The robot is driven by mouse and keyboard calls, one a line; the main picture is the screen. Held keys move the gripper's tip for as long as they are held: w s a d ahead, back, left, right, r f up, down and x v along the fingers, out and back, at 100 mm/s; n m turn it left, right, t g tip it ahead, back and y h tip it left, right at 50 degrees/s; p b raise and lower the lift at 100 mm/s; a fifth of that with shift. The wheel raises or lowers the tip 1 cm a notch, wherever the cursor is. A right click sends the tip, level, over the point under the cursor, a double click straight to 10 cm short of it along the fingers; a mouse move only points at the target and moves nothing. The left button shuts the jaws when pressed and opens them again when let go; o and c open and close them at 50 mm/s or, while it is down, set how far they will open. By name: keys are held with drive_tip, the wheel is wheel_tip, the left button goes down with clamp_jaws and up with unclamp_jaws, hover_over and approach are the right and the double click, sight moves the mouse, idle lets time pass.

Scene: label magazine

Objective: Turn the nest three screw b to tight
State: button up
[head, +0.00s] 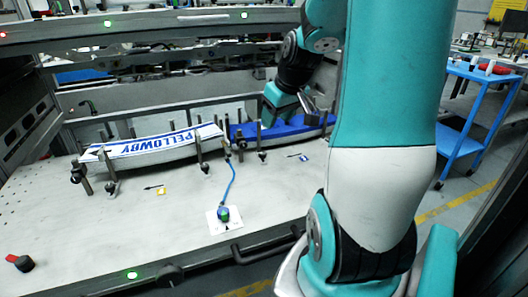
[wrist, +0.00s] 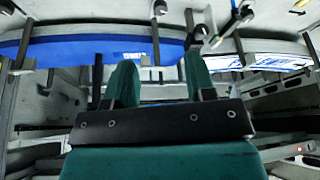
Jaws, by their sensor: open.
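In the head view my gripper (head: 308,104) is over the back of the bench, at the blue label strip (head: 285,126). In the wrist view its two green fingers (wrist: 160,70) are apart with nothing held between them. Beyond them the blue strip (wrist: 90,48) runs across, with upright clamp posts in front of it. One post with a round knob (wrist: 158,8) is almost in line with the gap; another knob (wrist: 201,33) is to its right. I cannot read which of these is nest three screw b, or how tight it is.
A white and blue PELLOWBY strip (head: 150,144) lies in clamps to the left. A small white plate (head: 213,224) with a blue cable is at the front. A yellow tag (head: 160,190) and a blue tag (head: 304,157) lie on the bench. A frame beam (head: 150,22) crosses above.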

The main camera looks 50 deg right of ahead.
sight(263, 153)
drive_tip(key=b+x, duration=0.2)
drive_tip(key=x, duration=1.1)
drive_tip(key=shift+w+f, duration=0.1)
drive_tip(key=shift+f, duration=0.2)
drive_tip(key=shift+a, duration=0.1)
drive_tip(key=c, duration=0.9)
